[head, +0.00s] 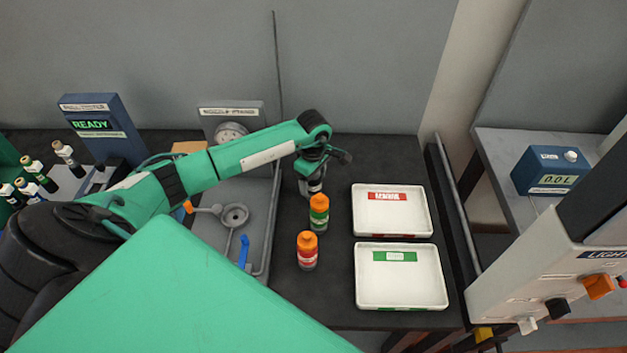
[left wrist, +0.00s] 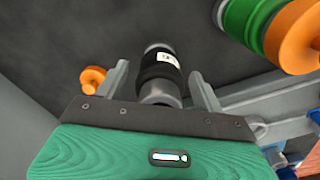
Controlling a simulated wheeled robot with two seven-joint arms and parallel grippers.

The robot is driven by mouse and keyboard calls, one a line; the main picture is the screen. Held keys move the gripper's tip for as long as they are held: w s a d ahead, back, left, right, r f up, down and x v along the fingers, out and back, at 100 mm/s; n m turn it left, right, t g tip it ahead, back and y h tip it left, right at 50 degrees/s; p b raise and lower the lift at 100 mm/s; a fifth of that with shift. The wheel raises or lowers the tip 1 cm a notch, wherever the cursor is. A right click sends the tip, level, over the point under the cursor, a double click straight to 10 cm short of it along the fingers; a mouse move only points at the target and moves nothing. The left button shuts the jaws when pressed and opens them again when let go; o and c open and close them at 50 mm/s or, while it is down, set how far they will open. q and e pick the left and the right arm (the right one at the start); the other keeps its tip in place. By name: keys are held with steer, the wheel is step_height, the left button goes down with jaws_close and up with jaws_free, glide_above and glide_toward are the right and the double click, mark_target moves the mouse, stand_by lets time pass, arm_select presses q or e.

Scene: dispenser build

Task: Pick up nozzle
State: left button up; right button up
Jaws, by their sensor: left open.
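A short black cylinder with silver ends and a small white label, which looks like the nozzle (left wrist: 160,70), stands on the dark bench. In the left wrist view it lies between the two fingers of my left gripper (left wrist: 162,88), with a gap to the finger on each side. In the head view my left gripper (head: 314,178) is over the dark bench, just behind the green bottle, and the nozzle is mostly hidden by it. The gripper is open. My right gripper is in neither view.
A green bottle with orange cap (head: 319,211) stands close in front of the left gripper; a red-labelled bottle (head: 307,250) is nearer. Two white trays, red-labelled (head: 366,222) and green-labelled (head: 372,290), lie to the right. A grey fixture with an orange-knobbed lever (head: 205,209) is left.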

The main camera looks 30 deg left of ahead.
arm_select(q)
jaws_close()
steer(key=shift+w, duration=0.1)
steer(key=shift+r, duration=0.1)
stand_by(0.3)
